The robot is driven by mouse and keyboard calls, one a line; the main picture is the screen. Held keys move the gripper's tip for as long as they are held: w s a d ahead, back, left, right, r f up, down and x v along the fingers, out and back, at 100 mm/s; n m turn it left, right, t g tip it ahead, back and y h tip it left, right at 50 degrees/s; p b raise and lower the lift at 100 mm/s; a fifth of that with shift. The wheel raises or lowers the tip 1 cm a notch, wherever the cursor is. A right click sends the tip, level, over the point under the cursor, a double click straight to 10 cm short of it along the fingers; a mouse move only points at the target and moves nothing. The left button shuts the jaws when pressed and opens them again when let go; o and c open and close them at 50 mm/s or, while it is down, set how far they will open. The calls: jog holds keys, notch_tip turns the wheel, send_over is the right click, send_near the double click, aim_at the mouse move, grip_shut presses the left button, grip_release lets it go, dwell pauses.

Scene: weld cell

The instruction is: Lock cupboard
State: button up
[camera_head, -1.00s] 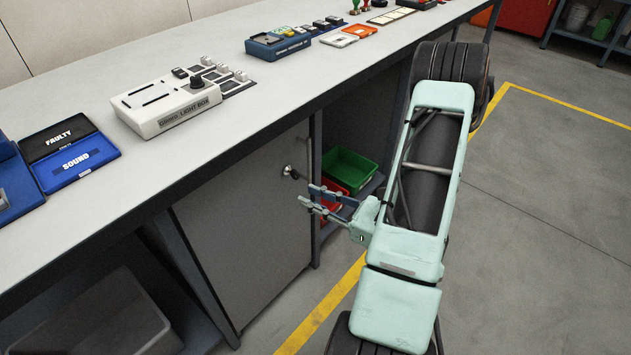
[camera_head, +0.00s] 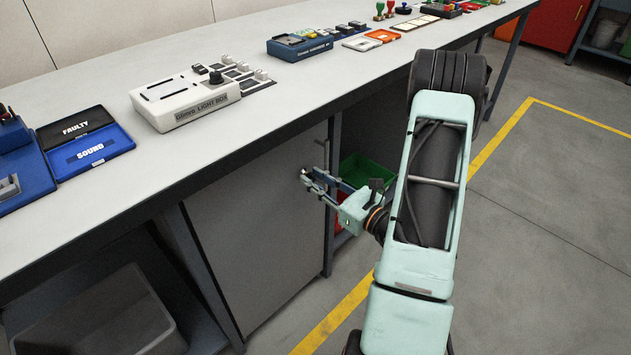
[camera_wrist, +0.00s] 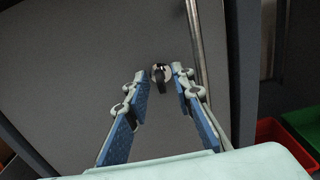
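The cupboard door (camera_head: 253,225) is a flat grey panel under the bench, and it looks closed. A small round metal lock with a dark key or tab (camera_wrist: 160,76) sits on the door near its right edge. My gripper (camera_head: 310,178) is at the lock in the head view, where its fingers partly hide it. In the wrist view my gripper (camera_wrist: 159,88) has its two blue-padded fingers apart, one on each side of the lock. A gap shows between each finger and the lock; whether the tips reach past it I cannot tell.
The bench top (camera_head: 250,75) overhangs the door. A white light box (camera_head: 185,100) and a blue FAULTY/SOUND tray (camera_head: 90,150) stand on it. A green bin (camera_head: 366,172) sits on the open shelf right of the door. A grey bin (camera_head: 100,315) is at lower left. The floor at right is clear.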

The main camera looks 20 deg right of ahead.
jog(key=shift+w, duration=0.1)
grip_shut()
jog(key=shift+r+m+p, duration=0.1)
jog(key=shift+m+p, duration=0.3)
jog(key=shift+f+m+p, duration=0.15)
jog(key=shift+m+p, duration=2.85)
jog(key=shift+m, duration=1.25)
jog(key=shift+f+m+p, duration=0.1)
jog(key=shift+m+p, duration=2.9)
jog(key=shift+m, duration=1.25)
grip_release()
